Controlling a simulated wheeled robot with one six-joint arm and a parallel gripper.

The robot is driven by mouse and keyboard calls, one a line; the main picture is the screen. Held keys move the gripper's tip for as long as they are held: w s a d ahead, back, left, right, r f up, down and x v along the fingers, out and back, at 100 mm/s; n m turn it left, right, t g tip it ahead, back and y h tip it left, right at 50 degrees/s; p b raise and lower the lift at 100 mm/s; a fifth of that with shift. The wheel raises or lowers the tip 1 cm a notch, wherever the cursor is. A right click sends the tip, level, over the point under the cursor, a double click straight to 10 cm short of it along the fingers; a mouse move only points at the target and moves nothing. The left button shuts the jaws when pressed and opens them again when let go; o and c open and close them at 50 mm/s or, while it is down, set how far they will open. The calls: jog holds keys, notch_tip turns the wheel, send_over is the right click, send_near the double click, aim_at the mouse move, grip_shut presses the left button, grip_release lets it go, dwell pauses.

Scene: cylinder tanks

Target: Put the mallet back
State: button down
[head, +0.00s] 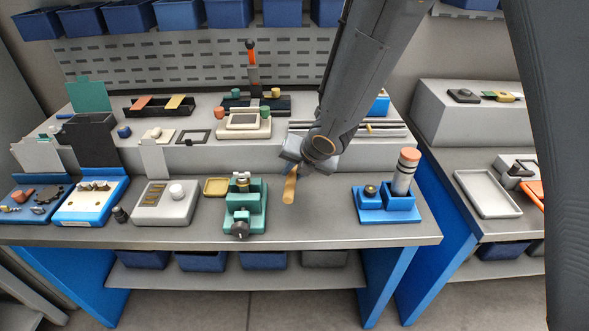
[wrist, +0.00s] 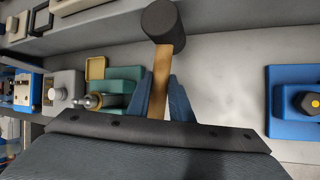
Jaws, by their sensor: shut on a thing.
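The mallet has a dark cylindrical head (wrist: 163,24) and a light wooden handle. My gripper (wrist: 165,98) is shut on the handle, with a blue finger on each side of it. In the wrist view the head lies beyond the fingertips, toward the back step. In the head view only the handle (head: 290,189) shows, tilted below my gripper (head: 290,170), over the bench between the green vise and the blue stand. The mallet head is hidden behind my wrist there. I cannot tell its height above the bench.
A green vise (head: 245,205) stands left of my gripper, with a yellow tray (head: 216,187) beside it. A blue stand (head: 388,204) with a banded, orange-topped cylinder (head: 405,172) is to the right. Bare bench (head: 325,215) lies between. A raised step runs behind.

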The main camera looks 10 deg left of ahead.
jog(key=shift+b, duration=0.55)
jog(key=shift+s+f+b, duration=0.1)
jog(key=shift+f+b, duration=0.05)
jog(key=shift+b, duration=0.25)
notch_tip(320, 180, down, 6)
jog(key=b, duration=0.7)
jog(key=shift+r, duration=0.2)
jog(key=shift+f+b, duration=0.5)
jog(key=shift+b, duration=0.55)
jog(key=c, duration=1.8)
grip_release()
jog(key=shift+s+d+r, duration=0.1)
jog(key=shift+r, duration=0.05)
jog(key=shift+p+v, duration=1.65)
jog(key=shift+v, duration=0.7)
jog(key=shift+o, duration=0.3)
